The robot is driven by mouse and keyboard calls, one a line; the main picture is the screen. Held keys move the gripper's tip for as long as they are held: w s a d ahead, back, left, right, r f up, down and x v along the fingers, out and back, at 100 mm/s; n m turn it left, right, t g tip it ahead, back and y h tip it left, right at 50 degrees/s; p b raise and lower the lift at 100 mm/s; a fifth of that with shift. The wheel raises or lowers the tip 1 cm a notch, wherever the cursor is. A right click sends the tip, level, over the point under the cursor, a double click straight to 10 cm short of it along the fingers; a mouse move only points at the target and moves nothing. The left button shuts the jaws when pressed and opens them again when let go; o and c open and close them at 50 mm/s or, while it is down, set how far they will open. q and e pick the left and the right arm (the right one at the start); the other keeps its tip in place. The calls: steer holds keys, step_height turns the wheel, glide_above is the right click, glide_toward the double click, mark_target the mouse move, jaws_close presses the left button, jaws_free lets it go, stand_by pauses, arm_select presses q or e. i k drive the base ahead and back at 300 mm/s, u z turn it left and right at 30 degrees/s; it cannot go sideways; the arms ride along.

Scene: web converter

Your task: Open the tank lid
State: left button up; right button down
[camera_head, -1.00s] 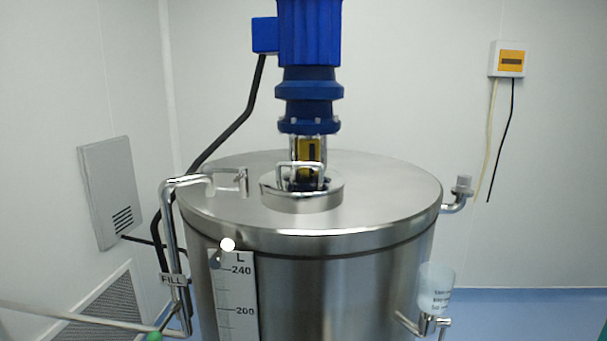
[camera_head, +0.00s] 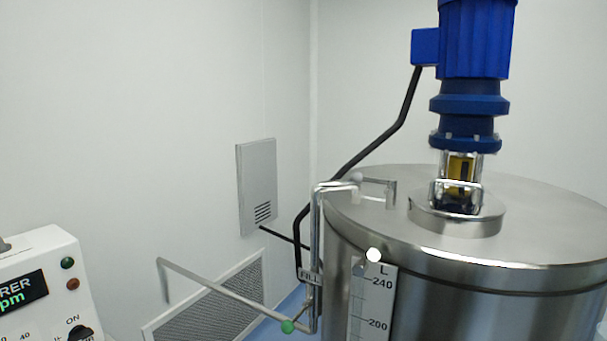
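The steel tank (camera_head: 460,310) stands at the right of the head view, cut off by the right and bottom edges. Neither of my grippers shows in this view.
A fill pipe (camera_head: 318,230) with a green-marked fitting (camera_head: 288,326) runs along the tank's left side. A white control box (camera_head: 45,285) stands at lower left. A black cable (camera_head: 385,140) hangs from the motor. A grey panel (camera_head: 257,187) and floor-level grille (camera_head: 215,300) are on the wall.

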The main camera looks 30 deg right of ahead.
mark_target(455, 200)
steer(key=u, duration=1.25)
steer(key=k, duration=1.45)
steer(key=z, duration=1.9)
